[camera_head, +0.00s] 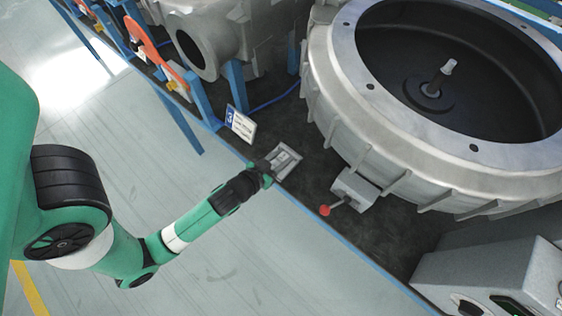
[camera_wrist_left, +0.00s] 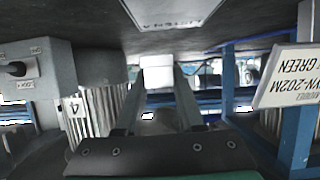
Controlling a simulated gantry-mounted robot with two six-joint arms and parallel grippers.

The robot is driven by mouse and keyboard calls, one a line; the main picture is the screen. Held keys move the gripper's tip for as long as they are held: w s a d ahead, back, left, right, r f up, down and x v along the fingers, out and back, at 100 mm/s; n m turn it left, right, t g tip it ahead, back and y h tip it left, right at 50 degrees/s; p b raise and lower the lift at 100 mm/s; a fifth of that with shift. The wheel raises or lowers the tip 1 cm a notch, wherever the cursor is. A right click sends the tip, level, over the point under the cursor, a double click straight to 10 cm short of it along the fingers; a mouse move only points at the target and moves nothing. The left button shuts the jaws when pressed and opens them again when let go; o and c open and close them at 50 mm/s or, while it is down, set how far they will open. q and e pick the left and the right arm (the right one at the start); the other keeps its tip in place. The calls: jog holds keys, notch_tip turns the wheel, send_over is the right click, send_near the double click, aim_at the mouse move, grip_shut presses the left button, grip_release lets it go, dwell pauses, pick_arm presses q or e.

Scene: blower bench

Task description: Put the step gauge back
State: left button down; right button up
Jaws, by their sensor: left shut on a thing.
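My left gripper (camera_head: 268,172) is over the front edge of the dark bench, beside a small grey plate-like holder (camera_head: 291,167) with a lighter patch on it. In the left wrist view the two fingers of my left gripper (camera_wrist_left: 157,85) are shut on a small pale block (camera_wrist_left: 157,73), which looks like the step gauge. The gauge cannot be told apart from the holder in the head view. Whether it touches the holder cannot be told. My right gripper is not in view.
A large round blower housing (camera_head: 335,115) fills the bench's right side. A red-knobbed lever (camera_head: 325,210) sticks out at its front. A sign numbered 3 (camera_head: 240,124) stands left of the holder. A grey box (camera_head: 495,275) stands at lower right. Open floor lies in front.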

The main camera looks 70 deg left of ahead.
aim_at(281, 161)
pick_arm(q)
jog(key=shift+a+f, duration=0.55)
jog(key=shift+f, duration=0.1)
jog(key=f, duration=0.1)
jog(key=f+b, duration=0.2)
jog(key=shift+a+f, duration=0.25)
jog(key=shift+f, duration=0.1)
jog(key=c, duration=0.5)
grip_release()
jog(key=shift+r, duration=0.1)
